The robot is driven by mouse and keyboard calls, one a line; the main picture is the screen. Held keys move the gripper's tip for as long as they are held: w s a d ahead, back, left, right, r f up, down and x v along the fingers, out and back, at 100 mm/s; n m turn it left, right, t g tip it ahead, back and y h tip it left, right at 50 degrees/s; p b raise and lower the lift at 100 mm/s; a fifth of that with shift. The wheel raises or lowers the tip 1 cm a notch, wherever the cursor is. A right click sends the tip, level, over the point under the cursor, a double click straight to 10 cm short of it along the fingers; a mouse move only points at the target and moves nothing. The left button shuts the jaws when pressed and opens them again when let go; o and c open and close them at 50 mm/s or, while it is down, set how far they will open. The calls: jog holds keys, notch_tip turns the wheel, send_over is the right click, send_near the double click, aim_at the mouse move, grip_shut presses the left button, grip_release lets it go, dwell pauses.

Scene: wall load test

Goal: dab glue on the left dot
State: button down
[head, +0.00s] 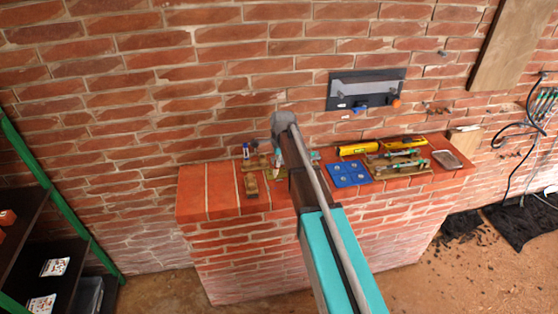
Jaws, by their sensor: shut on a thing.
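My arm reaches up over the brick ledge, and its grey wrist (284,122) is in front of the brick wall. My gripper (277,160) is small and partly hidden beside the dark arm link, just above the ledge. It is shut on a small pale thing, too small and covered to make out; I cannot tell if it is the glue. No left dot can be made out on the wall. A blue plate (349,173) with several pale round spots lies on the ledge, right of my arm.
The red brick ledge (207,192) is bare at its left end. A yellow level (358,149), a clamp board (398,164) and a dark wall panel (366,88) are to the right.

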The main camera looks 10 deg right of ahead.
aim_at(277, 174)
jog(key=shift+f+b, duration=2.1)
jog(key=shift+f, duration=0.25)
jog(key=shift+f+b, duration=0.8)
jog(key=shift+b, duration=0.05)
dwell(1.5)
jog(key=shift+r, duration=0.1)
jog(key=shift+r+p, duration=2.95)
jog(key=shift+p, duration=0.1)
